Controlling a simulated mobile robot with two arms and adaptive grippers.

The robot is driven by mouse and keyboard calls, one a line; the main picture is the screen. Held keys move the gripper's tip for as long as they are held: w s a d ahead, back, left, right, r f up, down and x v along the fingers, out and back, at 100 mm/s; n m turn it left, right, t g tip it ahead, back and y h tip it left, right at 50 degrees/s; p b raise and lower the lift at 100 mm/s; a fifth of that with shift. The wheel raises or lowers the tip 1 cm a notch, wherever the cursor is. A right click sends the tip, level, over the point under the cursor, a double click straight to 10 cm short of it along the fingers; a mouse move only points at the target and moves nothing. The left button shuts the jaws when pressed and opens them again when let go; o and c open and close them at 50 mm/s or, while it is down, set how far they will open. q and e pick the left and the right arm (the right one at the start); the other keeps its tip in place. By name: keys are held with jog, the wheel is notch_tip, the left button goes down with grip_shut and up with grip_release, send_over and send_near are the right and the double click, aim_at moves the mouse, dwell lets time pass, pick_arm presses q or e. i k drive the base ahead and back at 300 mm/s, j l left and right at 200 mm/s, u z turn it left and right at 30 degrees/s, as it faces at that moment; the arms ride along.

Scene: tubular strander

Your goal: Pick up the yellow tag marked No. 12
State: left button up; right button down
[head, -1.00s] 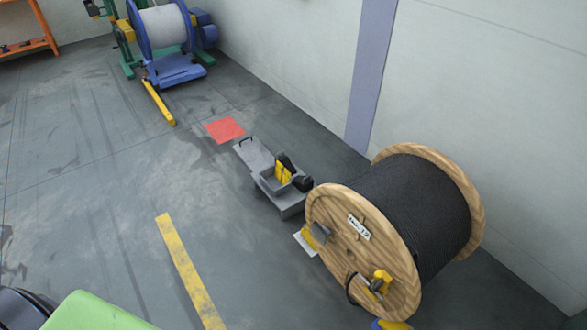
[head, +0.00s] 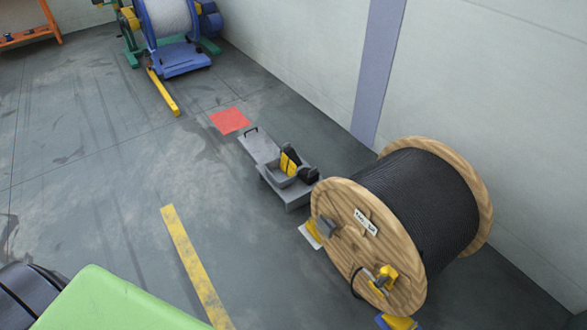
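No tag that I can read as No. 12 shows in the head view. A white label (head: 365,222) with dark, too small lettering is on the wooden flange of the big cable drum (head: 395,245) at right. A yellow piece (head: 385,278) with a dark loop is low on the same flange. Yellow pieces with a black item (head: 290,160) sit in a grey tray (head: 285,178) on the floor left of the drum. I cannot tell whether any of these yellow pieces is a tag. Neither of my grippers is in view.
A green surface (head: 115,305) and dark curved objects (head: 28,295) fill the bottom left. A blue stand with a white reel (head: 170,18) is at the back. A red floor patch (head: 230,121) and a yellow floor stripe (head: 195,265) lie on open grey floor. A wall bounds the right.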

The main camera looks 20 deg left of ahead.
aim_at(292, 168)
jog(key=i+j+z, duration=0.15)
jog(key=i+j, duration=0.15)
jog(key=j, duration=0.15)
jog(key=i+j+z, duration=0.1)
jog(key=i+j, duration=0.2)
jog(key=j, duration=0.2)
jog(key=i+j+z, duration=0.15)
jog(key=i+j, duration=0.15)
jog(key=j, duration=0.25)
jog(key=i+j+z, duration=0.15)
jog(key=j, duration=0.4)
jog(key=i+j+z, duration=0.15)
jog(key=i+j, duration=0.15)
jog(key=j, duration=0.25)
jog(key=i+j+z, duration=0.1)
jog(key=j, duration=0.5)
jog(key=i+j+z, duration=0.15)
jog(key=i+j, duration=0.15)
jog(key=j, duration=0.35)
jog(key=i+j+z, duration=0.15)
jog(key=j, duration=0.5)
